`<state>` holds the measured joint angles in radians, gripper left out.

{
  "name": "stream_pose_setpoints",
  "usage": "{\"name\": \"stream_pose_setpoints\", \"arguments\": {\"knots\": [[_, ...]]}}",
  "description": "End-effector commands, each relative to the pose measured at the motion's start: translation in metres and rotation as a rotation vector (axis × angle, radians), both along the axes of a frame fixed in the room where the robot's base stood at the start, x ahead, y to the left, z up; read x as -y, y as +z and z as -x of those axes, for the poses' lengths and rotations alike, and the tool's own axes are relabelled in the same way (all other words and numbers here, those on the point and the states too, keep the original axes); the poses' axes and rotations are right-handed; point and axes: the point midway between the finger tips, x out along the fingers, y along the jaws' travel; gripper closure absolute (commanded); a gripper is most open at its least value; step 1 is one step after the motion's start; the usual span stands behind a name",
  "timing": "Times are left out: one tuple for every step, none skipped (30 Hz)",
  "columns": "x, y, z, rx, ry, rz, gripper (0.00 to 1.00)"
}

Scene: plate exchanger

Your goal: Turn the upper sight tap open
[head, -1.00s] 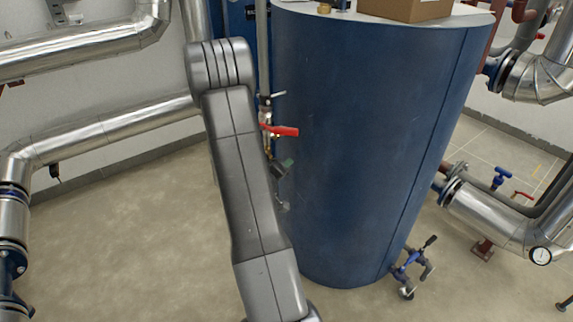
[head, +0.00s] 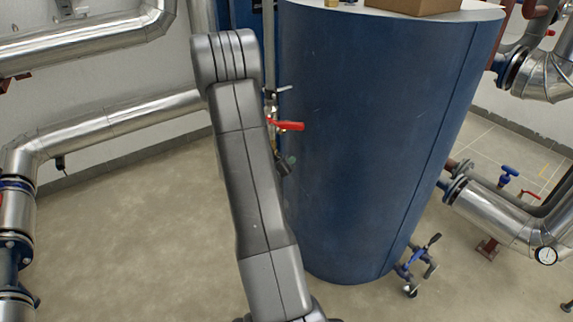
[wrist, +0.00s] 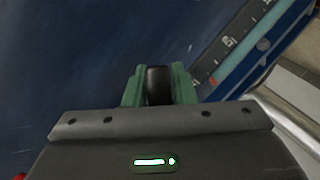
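A sight column with taps stands along the left side of the blue tank in the head view. Its upper tap (head: 283,90) has a pale, thin lever pointing right. A red lever (head: 290,126) sticks out to the right just below it. In the wrist view my gripper's two green fingers (wrist: 158,80) stand on either side of a dark rounded thing (wrist: 158,85). I cannot tell what that thing is or whether the fingers grip it. My arm hides part of the column.
The blue tank (head: 375,140) fills the middle, with a cardboard box (head: 415,5) on top. A scale strip (wrist: 232,45) runs at the right of the wrist view. Silvery pipes (head: 110,122) run along the left wall. The floor at left (head: 120,230) is clear.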

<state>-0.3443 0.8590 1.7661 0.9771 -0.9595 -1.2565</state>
Motion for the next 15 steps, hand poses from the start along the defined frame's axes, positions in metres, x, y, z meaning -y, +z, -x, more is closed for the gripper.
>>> {"name": "stream_pose_setpoints", "arguments": {"knots": [[0.000, 0.000, 0.000, 0.000, 0.000, 0.000, 0.65], [0.000, 0.000, 0.000, 0.000, 0.000, 0.000, 0.60], [0.000, 0.000, 0.000, 0.000, 0.000, 0.000, 0.59], [0.000, 0.000, 0.000, 0.000, 0.000, 0.000, 0.59], [0.000, 0.000, 0.000, 0.000, 0.000, 0.000, 0.59], [0.000, 0.000, 0.000, 0.000, 0.000, 0.000, 0.59], [0.000, 0.000, 0.000, 0.000, 0.000, 0.000, 0.59], [0.000, 0.000, 0.000, 0.000, 0.000, 0.000, 0.59], [0.000, 0.000, 0.000, 0.000, 0.000, 0.000, 0.59], [0.000, 0.000, 0.000, 0.000, 0.000, 0.000, 0.59], [0.000, 0.000, 0.001, 0.000, 0.000, 0.000, 0.59], [-0.001, 0.001, 0.002, 0.000, 0.000, 0.000, 0.59], [-0.002, 0.002, 0.004, -0.001, 0.001, 0.000, 0.59], [-0.004, 0.002, 0.007, -0.001, 0.001, 0.000, 0.59], [-0.006, 0.004, 0.011, -0.001, 0.001, 0.000, 0.59]]}}
